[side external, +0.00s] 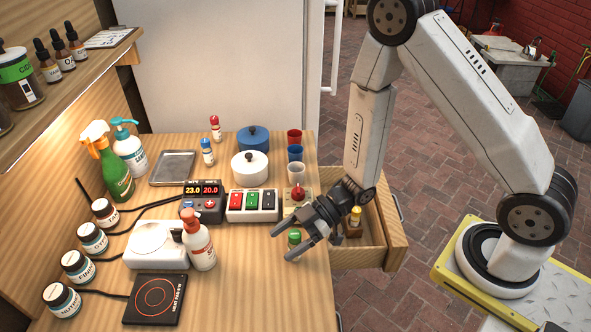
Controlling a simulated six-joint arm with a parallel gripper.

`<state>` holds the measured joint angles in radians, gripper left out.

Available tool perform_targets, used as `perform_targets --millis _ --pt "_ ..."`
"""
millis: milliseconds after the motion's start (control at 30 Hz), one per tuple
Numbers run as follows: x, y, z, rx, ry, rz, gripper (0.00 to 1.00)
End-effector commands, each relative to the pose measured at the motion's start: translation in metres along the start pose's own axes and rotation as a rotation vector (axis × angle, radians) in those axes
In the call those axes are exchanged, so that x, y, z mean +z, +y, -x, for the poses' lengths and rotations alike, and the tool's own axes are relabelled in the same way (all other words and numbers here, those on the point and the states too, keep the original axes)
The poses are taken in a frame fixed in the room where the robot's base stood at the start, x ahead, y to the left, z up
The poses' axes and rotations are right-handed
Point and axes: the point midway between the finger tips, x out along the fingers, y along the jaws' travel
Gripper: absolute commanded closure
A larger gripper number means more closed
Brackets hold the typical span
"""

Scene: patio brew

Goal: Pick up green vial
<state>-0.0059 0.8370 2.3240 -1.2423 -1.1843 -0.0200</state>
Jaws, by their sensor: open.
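The green vial (294,239), a small vial with a green cap, stands upright near the right edge of the wooden counter. My gripper (282,245) is open, its two fingers pointing left and down. In the side view the vial shows between the two fingers, one finger behind it and one in front. The nearer finger hides part of the vial's lower body. I cannot tell whether either finger touches it.
A red button box (297,197) and a three-switch box (252,205) stand just behind the vial. A white-and-red bottle (199,243) stands to the left. An open drawer (392,250) with a yellow-capped vial (355,216) is at right. The front right counter is clear.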

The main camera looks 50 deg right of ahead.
Motion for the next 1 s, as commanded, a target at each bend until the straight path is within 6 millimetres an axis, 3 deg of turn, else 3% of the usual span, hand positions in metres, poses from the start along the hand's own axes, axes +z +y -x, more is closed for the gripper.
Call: perform_targets --millis 467,567,733,1000 --pt "0.0 0.0 -0.0003 0.0 0.0 0.0 0.2" --pt "0.0 -0.0001 -0.0002 0.0 0.0 0.0 0.46" --pt "0.0 -0.0001 -0.0002 0.0 0.0 0.0 1.0" --pt "-0.0001 0.0 -0.0002 0.0 0.0 0.0 1.0"
